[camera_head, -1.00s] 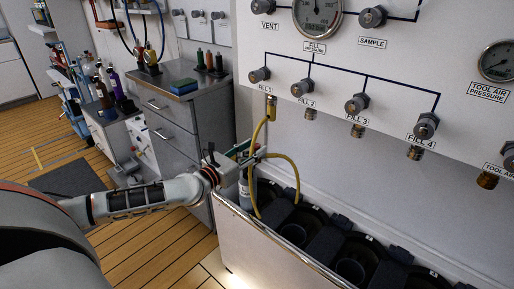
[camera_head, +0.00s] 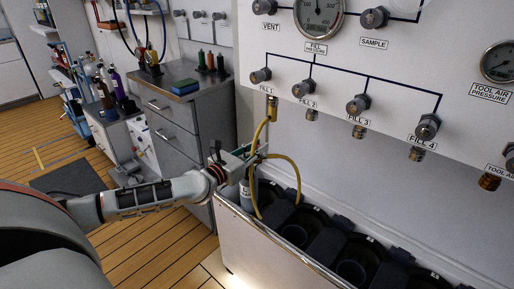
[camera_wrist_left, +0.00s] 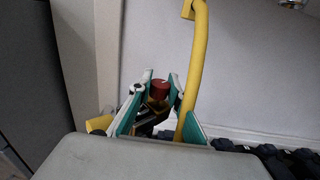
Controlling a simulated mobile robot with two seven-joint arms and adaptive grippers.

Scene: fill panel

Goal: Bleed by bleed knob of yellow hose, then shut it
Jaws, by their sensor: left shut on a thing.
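The yellow hose (camera_head: 279,158) hangs from the FILL 1 outlet and loops down to the top of a bottle (camera_head: 247,188) in the trough. In the left wrist view the yellow hose (camera_wrist_left: 192,80) rises just right of the fingers. A red bleed knob (camera_wrist_left: 160,88) shows between the green-padded fingertips. My left gripper (camera_head: 252,157) is at the hose's lower end and is shut on the knob; it also shows in the left wrist view (camera_wrist_left: 160,84). My right gripper is not in view.
The white fill panel (camera_head: 400,75) with knobs and gauges stands above the trough (camera_head: 270,240), which holds several dark bottle slots. A grey drawer cabinet (camera_head: 185,120) stands left of the trough, behind my left arm. The wooden floor is open on the left.

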